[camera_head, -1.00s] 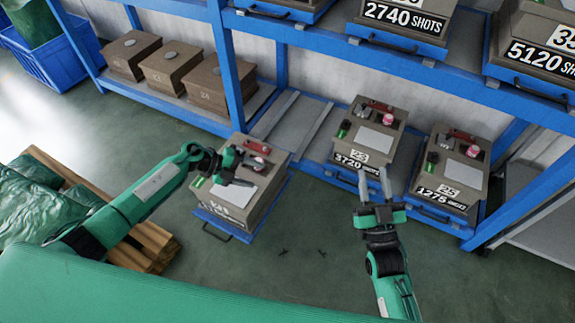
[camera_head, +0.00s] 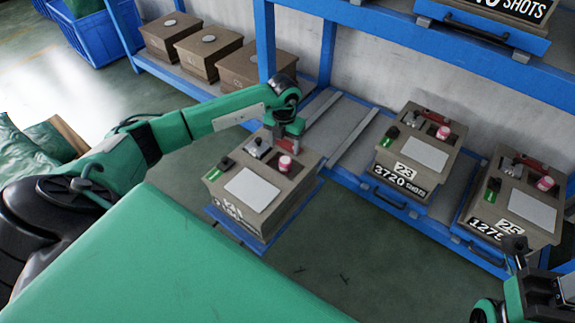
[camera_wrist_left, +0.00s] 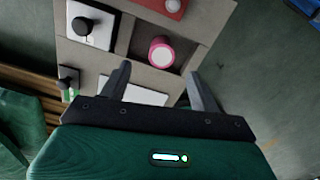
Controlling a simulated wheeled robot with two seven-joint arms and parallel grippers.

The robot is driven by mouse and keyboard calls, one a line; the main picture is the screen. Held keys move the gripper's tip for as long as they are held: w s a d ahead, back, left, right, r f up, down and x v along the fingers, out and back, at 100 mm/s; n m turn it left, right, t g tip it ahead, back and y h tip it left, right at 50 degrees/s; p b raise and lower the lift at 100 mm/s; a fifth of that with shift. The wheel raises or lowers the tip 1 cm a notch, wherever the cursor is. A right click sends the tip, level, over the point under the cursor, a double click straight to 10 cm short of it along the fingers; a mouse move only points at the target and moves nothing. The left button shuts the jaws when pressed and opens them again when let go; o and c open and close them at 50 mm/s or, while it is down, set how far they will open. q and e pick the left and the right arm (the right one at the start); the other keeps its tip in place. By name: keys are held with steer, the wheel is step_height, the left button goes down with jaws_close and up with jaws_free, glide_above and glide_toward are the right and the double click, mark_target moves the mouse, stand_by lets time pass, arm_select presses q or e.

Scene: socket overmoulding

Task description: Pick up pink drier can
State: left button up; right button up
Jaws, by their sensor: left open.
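A pink can with a white top (camera_head: 285,163) stands in a recess of the brown mould box (camera_head: 262,208) on a blue tray in front of the shelf. In the left wrist view the pink can (camera_wrist_left: 161,52) is just beyond the open fingers of my left gripper (camera_wrist_left: 157,80), roughly centred between them, with nothing held. In the head view my left gripper (camera_head: 290,128) is over the box's back edge, close behind the can; its fingertips are hard to make out. My right gripper (camera_head: 520,262) is partly in view at lower right; its opening is unclear.
A silver block with a black knob (camera_head: 258,147), a green bottle (camera_head: 218,170) and a red part share the box. Two similar boxes (camera_head: 415,160) with pink cans stand on the blue shelf (camera_head: 335,170) at right. Plain brown boxes (camera_head: 208,50) are at back left.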

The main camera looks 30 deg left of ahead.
mark_target(285, 160)
arm_select(q)
step_height(285, 160, down, 3)
steer(key=shift+f+b, duration=0.1)
steer(key=shift+b, duration=0.2)
steer(key=shift+s+d+f+b, duration=0.1)
steer(key=shift+f+b, duration=0.6)
steer(key=shift+f, duration=0.6)
steer(key=shift+s+d+f+b, duration=0.1)
steer(key=shift+f+b, duration=0.6)
steer(key=shift+f, duration=0.55)
steer(key=c, duration=1.1)
steer(key=shift+r, duration=0.15)
